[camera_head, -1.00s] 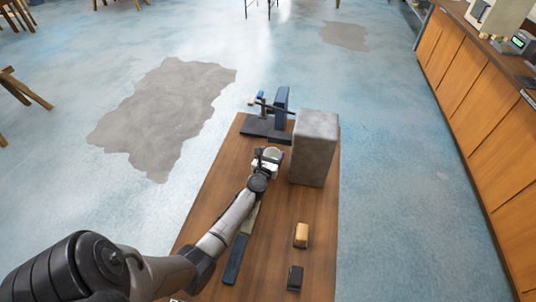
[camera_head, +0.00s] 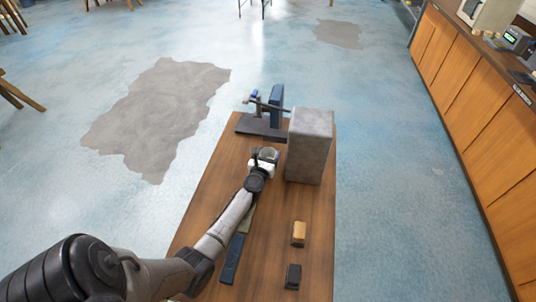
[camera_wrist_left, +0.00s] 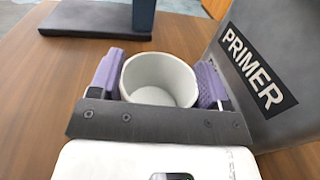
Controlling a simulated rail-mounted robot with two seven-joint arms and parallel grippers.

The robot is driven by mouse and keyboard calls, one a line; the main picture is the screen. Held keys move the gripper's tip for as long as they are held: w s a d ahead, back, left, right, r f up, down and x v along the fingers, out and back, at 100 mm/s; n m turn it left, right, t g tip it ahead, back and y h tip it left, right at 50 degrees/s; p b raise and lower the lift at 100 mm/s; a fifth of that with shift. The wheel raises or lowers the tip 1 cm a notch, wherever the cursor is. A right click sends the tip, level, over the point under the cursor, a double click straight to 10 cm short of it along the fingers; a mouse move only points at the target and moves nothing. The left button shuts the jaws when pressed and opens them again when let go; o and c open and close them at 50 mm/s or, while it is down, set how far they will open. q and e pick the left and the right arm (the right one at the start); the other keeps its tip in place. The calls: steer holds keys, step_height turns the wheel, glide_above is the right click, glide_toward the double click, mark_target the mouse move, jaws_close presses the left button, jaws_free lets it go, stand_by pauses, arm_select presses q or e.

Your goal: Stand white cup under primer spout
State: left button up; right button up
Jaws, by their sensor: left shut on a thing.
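The white cup (camera_wrist_left: 158,80) is upright, with its open mouth showing in the left wrist view. My left gripper (camera_wrist_left: 160,92) is shut on it, with purple pads on either side. In the head view the left gripper (camera_head: 264,160) is over the table, just left of the grey primer block (camera_head: 310,145). The block also shows in the left wrist view (camera_wrist_left: 285,65), with a PRIMER label facing the cup. I cannot clearly make out its spout. Whether the cup's base touches the table is hidden. My right gripper is not in view.
A dark base with a blue upright (camera_head: 276,105) and a thin bar stands at the table's far end. A tan block (camera_head: 298,233), a black block (camera_head: 293,276) and a dark blue strip (camera_head: 233,258) lie on the near part of the wooden table (camera_head: 265,270).

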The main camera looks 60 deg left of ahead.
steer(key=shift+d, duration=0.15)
arm_select(q)
steer(key=o, duration=1.1)
steer(key=shift+s+d, duration=0.1)
